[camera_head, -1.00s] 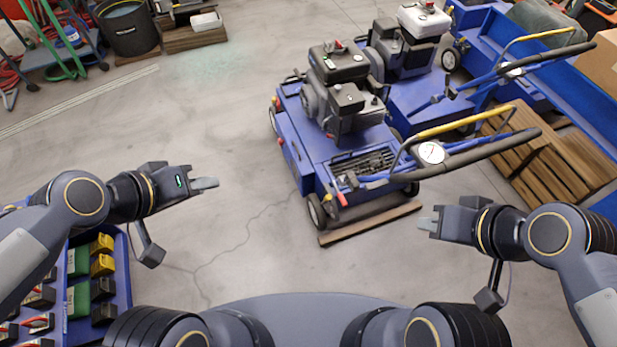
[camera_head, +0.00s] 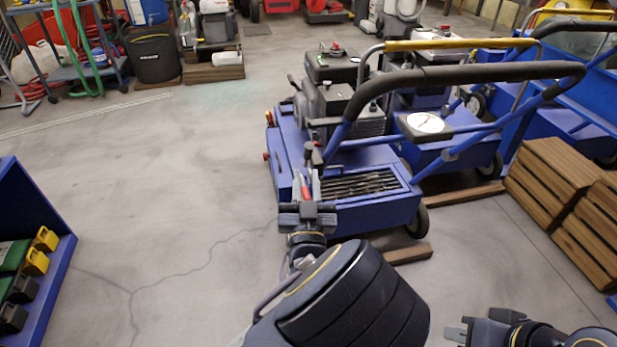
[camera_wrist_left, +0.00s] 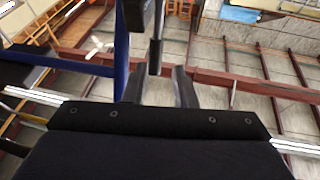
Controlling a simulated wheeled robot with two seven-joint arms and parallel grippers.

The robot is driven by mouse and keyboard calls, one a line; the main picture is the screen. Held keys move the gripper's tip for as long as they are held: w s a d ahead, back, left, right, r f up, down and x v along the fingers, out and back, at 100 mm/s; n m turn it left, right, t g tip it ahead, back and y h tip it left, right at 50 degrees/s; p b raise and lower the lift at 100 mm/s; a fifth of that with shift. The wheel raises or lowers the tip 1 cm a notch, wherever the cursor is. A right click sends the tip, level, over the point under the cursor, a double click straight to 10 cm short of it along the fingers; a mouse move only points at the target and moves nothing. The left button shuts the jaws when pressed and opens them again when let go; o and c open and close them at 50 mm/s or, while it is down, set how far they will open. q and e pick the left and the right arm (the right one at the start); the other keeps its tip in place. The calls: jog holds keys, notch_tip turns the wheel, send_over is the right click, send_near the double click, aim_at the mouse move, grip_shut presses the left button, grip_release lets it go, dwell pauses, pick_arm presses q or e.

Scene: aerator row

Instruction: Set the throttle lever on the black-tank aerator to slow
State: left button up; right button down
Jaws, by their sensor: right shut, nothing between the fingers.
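The black-tank aerator (camera_head: 290,135) is the nearest blue machine, with its black tank (camera_head: 338,66) on the engine. My left gripper (camera_head: 307,186) is at its rear left corner, beside the slatted grille, with fingers apart. A red part (camera_head: 304,190) shows near the fingers. A dark upright lever (camera_head: 312,157) stands just beyond them. In the left wrist view, a black rod (camera_wrist_left: 156,48) reaches down between the open fingers (camera_wrist_left: 160,90); I cannot tell whether they touch it. Lever markings are not readable. My right gripper (camera_head: 456,333) is shut and empty at the bottom right.
A second blue aerator (camera_head: 470,150) is behind. Wooden crates (camera_head: 550,175) stand at right, a blue bin (camera_head: 40,250) at left.

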aim_at(308, 155)
pick_arm(q)
jog(key=x, duration=0.5)
jog(key=b+x, duration=0.1)
jog(key=x, duration=0.1)
jog(key=shift+w+d+r, duration=0.15)
jog(key=shift+d+r, duration=0.15)
jog(key=shift+r, duration=0.1)
grip_shut()
